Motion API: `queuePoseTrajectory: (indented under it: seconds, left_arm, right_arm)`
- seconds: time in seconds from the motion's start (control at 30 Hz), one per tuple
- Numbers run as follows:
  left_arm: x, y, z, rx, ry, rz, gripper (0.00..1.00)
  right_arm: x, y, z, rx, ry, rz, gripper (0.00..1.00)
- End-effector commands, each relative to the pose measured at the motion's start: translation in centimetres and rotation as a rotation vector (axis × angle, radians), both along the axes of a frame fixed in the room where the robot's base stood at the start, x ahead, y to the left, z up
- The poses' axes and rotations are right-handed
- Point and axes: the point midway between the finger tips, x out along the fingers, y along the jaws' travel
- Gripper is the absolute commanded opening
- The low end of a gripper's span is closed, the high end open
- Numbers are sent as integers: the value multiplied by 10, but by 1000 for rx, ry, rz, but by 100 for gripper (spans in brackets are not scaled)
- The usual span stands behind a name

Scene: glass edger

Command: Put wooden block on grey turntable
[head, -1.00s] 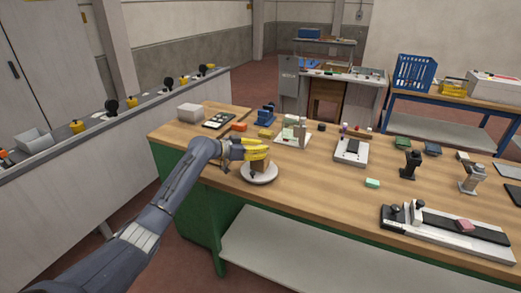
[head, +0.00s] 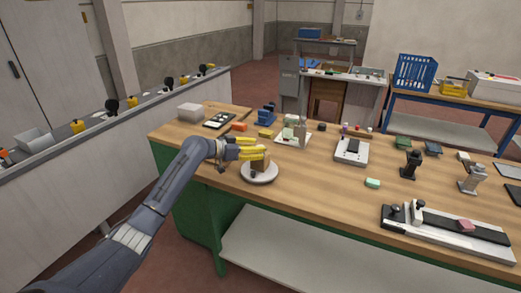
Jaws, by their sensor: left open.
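The wooden block (head: 261,164) stands on the grey turntable (head: 259,176), a round light disc near the front left of the workbench. My left gripper (head: 252,149) comes in from the left with yellow fingers. Its fingers are open at the block's upper left side, and they hide part of the block. I cannot tell whether a finger still touches the block. My right gripper is out of view.
The wooden workbench (head: 320,194) holds several items. A white device (head: 351,150) and a green block (head: 372,183) lie to the right of the turntable. A long black-and-white fixture (head: 450,232) lies at the front right. A yellow block (head: 265,133) is behind the gripper.

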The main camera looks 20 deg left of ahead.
Motion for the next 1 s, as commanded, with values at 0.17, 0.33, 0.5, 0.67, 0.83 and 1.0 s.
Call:
queuePoseTrajectory:
  seconds: [0.17,0.33,0.5,0.67,0.83,1.0]
  left_arm:
    - [-23,23,10,3,-1,0,45]
    - [-42,42,18,2,-1,-1,45]
    - [-56,56,24,1,0,0,45]
    - [-64,63,28,1,-1,-2,45]
    - [-67,66,29,0,0,-1,45]
    - [-67,66,29,-1,0,-2,45]
  right_arm:
    - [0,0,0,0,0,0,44]
    - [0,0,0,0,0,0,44]
    - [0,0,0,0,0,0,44]
    - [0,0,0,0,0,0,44]
    - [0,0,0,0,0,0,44]
    - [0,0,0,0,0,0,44]
